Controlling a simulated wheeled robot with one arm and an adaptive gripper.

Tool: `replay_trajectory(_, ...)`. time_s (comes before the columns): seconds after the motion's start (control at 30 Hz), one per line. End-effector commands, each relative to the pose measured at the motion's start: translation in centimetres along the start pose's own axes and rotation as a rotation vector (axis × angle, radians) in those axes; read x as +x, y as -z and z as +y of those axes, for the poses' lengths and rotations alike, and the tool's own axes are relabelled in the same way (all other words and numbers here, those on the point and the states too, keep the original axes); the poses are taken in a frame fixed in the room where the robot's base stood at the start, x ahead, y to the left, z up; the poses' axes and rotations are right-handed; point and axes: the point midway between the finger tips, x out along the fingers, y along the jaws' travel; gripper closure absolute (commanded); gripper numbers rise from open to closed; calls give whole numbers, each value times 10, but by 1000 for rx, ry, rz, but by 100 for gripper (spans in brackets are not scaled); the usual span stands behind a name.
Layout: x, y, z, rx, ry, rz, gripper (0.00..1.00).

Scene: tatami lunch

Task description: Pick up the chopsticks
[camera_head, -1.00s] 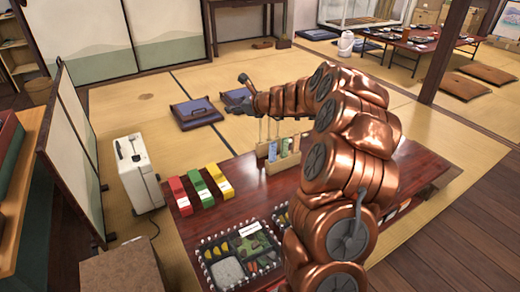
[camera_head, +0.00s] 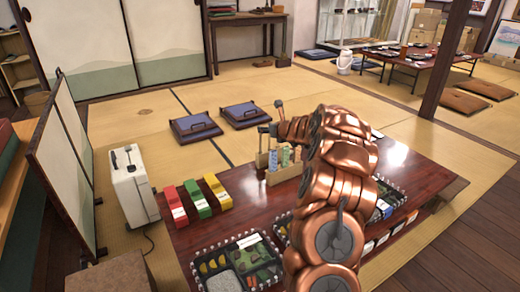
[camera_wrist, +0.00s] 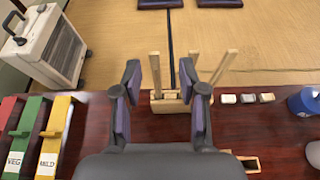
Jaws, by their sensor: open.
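Several pale wooden chopsticks (camera_wrist: 155,72) stand upright, leaning slightly apart, in a wooden holder (camera_wrist: 171,105) on the dark red table. The holder also shows in the head view (camera_head: 284,174), partly behind my arm. My gripper (camera_wrist: 160,76) is open and empty, its dark fingers spread on either side of the chopsticks' upper parts in the wrist view.
Red (camera_head: 175,205), green (camera_head: 198,199) and yellow (camera_head: 217,191) boxes lie left on the table. Bento trays (camera_head: 240,265) lie at the front. Small pale blocks (camera_wrist: 248,98) and a blue cup (camera_wrist: 304,101) sit right of the holder. A white heater (camera_head: 133,185) stands left.

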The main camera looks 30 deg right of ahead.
Motion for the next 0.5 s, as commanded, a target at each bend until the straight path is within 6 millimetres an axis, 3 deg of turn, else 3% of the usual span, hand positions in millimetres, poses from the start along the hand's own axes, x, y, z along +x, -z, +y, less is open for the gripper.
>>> replay_trajectory(0.5,43,3,5,0,1,1,58)
